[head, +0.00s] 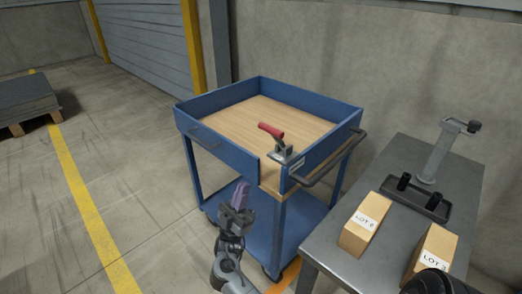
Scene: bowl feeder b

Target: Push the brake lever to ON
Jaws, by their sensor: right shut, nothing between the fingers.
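The brake lever (270,131) has a red grip and a grey metal bracket. It is mounted at the near edge of the blue cart (218,150), by the gap in the cart's wall. The red grip points up and left over the wooden deck. A small label plate sits by the bracket, too small to read. My right gripper (240,194) is shut and empty, with purple fingers pointing up. In the picture it is below and left of the lever, in front of the cart and apart from the lever.
A grey metal table (340,258) stands at the right, close to the cart. It holds two boxes, LOT 4 (364,224) and another LOT box (432,254), and a clamp-like stand (436,158). The cart has a dark push handle (328,165).

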